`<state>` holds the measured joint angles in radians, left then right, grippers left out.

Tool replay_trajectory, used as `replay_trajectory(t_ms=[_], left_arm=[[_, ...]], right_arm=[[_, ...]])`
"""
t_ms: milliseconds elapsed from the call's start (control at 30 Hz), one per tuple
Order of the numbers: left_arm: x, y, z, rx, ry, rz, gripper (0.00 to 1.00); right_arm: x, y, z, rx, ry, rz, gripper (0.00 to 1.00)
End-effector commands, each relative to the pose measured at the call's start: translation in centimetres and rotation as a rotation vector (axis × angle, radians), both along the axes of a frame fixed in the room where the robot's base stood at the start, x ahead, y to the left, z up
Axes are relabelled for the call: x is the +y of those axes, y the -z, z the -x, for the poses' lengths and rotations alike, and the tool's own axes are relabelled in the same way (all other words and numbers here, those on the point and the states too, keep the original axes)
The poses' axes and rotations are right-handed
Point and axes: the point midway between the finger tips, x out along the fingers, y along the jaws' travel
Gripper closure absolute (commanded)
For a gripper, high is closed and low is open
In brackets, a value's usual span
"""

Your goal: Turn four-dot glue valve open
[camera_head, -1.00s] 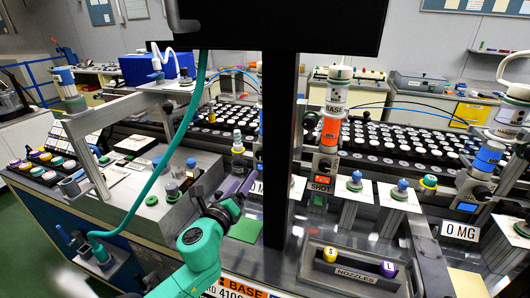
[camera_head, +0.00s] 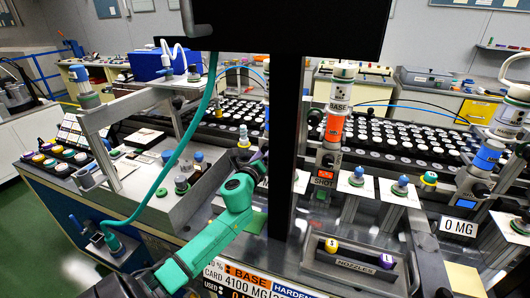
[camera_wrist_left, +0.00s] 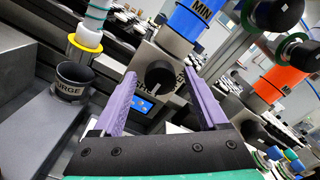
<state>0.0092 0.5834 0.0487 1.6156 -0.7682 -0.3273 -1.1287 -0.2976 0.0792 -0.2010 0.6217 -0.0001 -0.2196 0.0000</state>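My left gripper (camera_wrist_left: 159,82) is open, with its two purple fingers apart. In the left wrist view a black round knob (camera_wrist_left: 158,77) with a white mark shows between the fingers, on a grey block under a blue cylinder (camera_wrist_left: 195,18) marked MIN. I cannot tell whether the fingers touch the knob. No four dots are readable on any valve. In the head view the green wrist (camera_head: 237,190) of my left arm reaches up to the dark column, which hides most of the gripper and the knob. My right gripper is not in view.
An orange dispenser (camera_head: 333,130) with a SHOT block stands right of the column, and a blue one (camera_head: 487,157) farther right. The PURGE cup (camera_wrist_left: 75,78) is left of the gripper. A nozzle tray (camera_head: 352,268) lies in front. A green hose (camera_head: 184,150) hangs at left.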

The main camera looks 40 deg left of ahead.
Motion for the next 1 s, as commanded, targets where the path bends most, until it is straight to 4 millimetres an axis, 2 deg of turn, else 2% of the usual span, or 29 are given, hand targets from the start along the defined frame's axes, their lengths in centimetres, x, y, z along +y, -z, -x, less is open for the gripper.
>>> replay_trajectory(t_ms=[33,167,200,667,1000], left_arm=[[0.0,0.0,0.01,0.0,0.0,0.0,0.43],[0.0,0.0,0.03,0.0,0.0,0.0,0.93],[0.01,0.0,0.04,0.0,0.0,0.0,1.0],[0.02,0.0,0.06,-0.029,-0.001,0.083,1.0],[-0.01,0.08,0.06,-0.115,-0.002,0.333,1.0]], right_arm=[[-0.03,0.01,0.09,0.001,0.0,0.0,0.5],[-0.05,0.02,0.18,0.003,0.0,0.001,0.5],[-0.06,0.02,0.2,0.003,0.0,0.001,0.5],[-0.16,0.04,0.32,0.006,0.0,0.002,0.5],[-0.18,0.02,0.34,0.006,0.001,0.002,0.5]])
